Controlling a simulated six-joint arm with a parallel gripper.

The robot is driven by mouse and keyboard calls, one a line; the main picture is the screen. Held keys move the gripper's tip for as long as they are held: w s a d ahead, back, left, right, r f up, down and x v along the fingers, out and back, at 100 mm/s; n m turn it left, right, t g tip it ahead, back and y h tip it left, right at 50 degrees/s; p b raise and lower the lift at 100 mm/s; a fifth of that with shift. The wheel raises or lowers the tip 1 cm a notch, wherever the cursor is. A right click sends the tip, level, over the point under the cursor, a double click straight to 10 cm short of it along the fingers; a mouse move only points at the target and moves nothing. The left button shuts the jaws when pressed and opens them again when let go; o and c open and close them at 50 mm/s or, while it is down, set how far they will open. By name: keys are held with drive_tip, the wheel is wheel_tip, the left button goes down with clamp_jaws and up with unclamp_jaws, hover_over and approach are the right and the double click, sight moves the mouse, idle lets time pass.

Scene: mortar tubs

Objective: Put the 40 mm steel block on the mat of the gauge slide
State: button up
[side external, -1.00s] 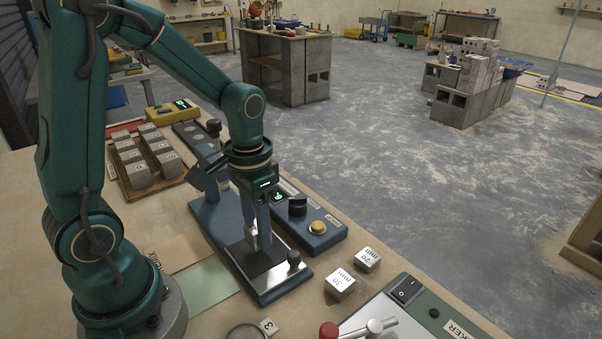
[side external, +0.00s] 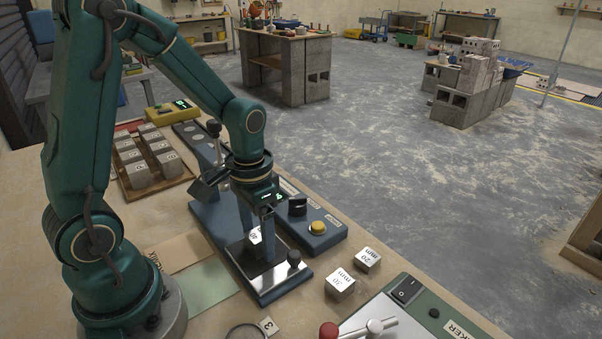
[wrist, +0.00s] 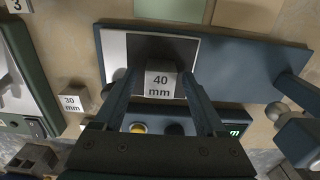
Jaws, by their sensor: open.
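The 40 mm steel block (wrist: 160,84) shows its label up in the wrist view, at the dark mat (wrist: 148,48) of the gauge slide. In the side external view the block (side external: 255,236) appears to sit on the slide's base plate (side external: 288,278), partly hidden by a finger. My gripper (wrist: 158,82) is open, with one finger on each side of the block. In the side external view my gripper (side external: 258,234) is low over the slide. Any small gap between block and mat cannot be made out.
Blocks marked 30 mm (side external: 340,283) and 20 mm (side external: 367,259) stand on the bench to the right. A wooden tray (side external: 171,183) holds several blocks. A blue box with a yellow button (side external: 318,227) lies beside the slide.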

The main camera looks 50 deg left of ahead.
sight(258, 234)
wheel_tip(258, 234, up, 12)
drive_tip(key=s+d+t, duration=0.4)
drive_tip(key=s+t, duration=0.1)
drive_tip(key=s, duration=0.1)
drive_tip(key=shift+d+r+t, duration=0.25)
drive_tip(key=shift+d+t, duration=0.05)
idle(0.3)
